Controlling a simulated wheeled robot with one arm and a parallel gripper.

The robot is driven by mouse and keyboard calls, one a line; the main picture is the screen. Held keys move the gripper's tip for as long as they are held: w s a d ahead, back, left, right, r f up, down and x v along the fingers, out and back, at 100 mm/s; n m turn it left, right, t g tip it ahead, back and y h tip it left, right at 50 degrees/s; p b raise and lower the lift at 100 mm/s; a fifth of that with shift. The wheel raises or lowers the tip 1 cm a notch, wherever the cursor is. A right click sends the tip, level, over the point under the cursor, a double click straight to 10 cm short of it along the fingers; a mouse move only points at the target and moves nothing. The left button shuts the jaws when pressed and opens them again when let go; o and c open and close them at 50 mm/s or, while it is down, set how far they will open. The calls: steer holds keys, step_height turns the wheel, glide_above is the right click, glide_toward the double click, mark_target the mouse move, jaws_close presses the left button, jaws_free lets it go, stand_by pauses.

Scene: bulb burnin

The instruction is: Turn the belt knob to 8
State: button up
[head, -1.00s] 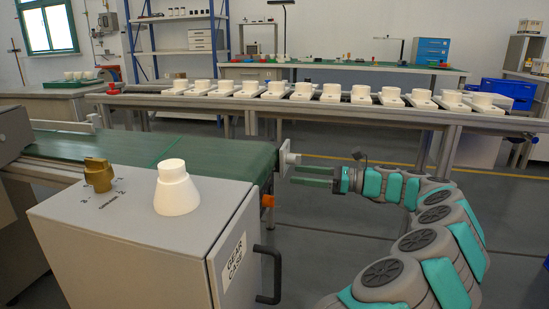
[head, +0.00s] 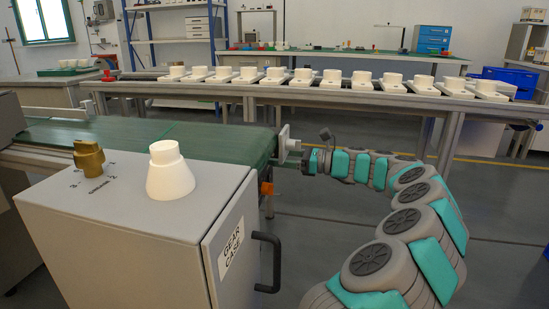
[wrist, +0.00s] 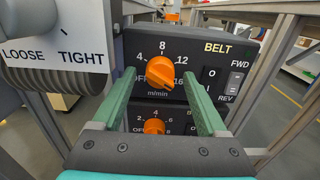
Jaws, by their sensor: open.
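The belt knob (wrist: 160,72) is an orange dial on a dark panel marked BELT, with OFF, 4, 8, 12 and 16 around it and m/min below. I cannot tell for certain which mark it points to. My gripper (wrist: 159,82) is open, with one green finger on each side of the knob's face. I cannot tell whether the fingers touch it. In the head view my gripper (head: 292,159) is at the near right end of the green conveyor belt (head: 215,140); its fingers are mostly hidden and the knob is not visible.
A second orange knob (wrist: 154,127) sits just below, between the fingers. A FWD/REV rocker switch (wrist: 236,83) is at the right. A LOOSE/TIGHT plate (wrist: 55,55) stands close at the left. The gear case (head: 130,235) stands in front of the conveyor.

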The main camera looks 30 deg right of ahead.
steer(key=shift+c, duration=0.3)
jaws_close()
steer(key=shift+n, duration=0.3)
steer(key=n+b, duration=0.2)
steer(key=n, duration=2.1)
stand_by(0.4)
stand_by(0.5)
